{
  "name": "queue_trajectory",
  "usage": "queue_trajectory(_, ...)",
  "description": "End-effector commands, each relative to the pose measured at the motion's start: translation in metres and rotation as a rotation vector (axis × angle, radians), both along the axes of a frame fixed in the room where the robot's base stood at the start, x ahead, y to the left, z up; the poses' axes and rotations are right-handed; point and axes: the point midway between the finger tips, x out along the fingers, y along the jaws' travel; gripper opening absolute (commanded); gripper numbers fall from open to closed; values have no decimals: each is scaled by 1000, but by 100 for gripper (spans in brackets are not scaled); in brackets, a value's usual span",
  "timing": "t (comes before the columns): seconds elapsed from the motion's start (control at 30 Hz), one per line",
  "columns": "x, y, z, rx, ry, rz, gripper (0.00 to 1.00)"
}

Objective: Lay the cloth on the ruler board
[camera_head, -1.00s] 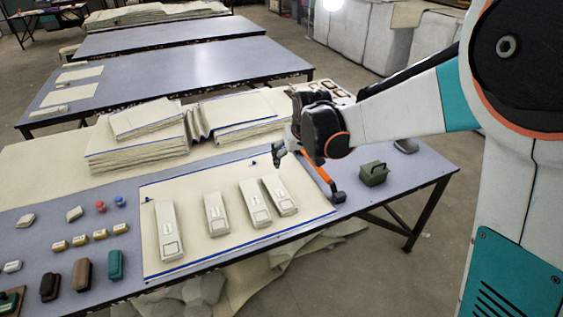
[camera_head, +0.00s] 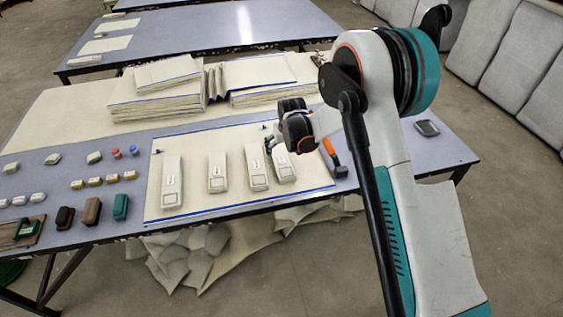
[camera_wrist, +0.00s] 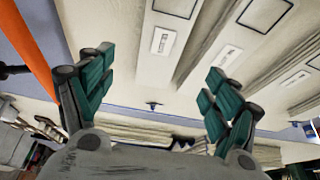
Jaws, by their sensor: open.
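A flat cream cloth (camera_head: 198,160) with blue edge lines lies on the near table; several long pale blocks with labels (camera_head: 172,181) rest on it. It also shows in the wrist view (camera_wrist: 118,25). I cannot tell a separate ruler board from it. Folded cream cloths with blue edges (camera_head: 155,110) are stacked behind it. My gripper (camera_head: 269,146) is above the upper ends of the two right-hand blocks. In the wrist view its teal fingers (camera_wrist: 155,75) are apart, with nothing between them. The arm hides part of the table to the right.
An orange-handled tool (camera_head: 333,158) lies just right of the cloth. Small bottles, yellow pieces and dark blocks (camera_head: 92,211) fill the table's left side. A grey tray (camera_head: 427,127) sits at the right. Loose cloth (camera_head: 225,255) lies under the table's front edge.

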Motion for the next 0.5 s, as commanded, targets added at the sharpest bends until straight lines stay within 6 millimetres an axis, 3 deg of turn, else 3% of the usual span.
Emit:
queue_trajectory(0.13, 9, 2, -25, 0, 0, 0, 82)
queue_trajectory(0.5, 17, 5, -48, 0, 0, 0, 82)
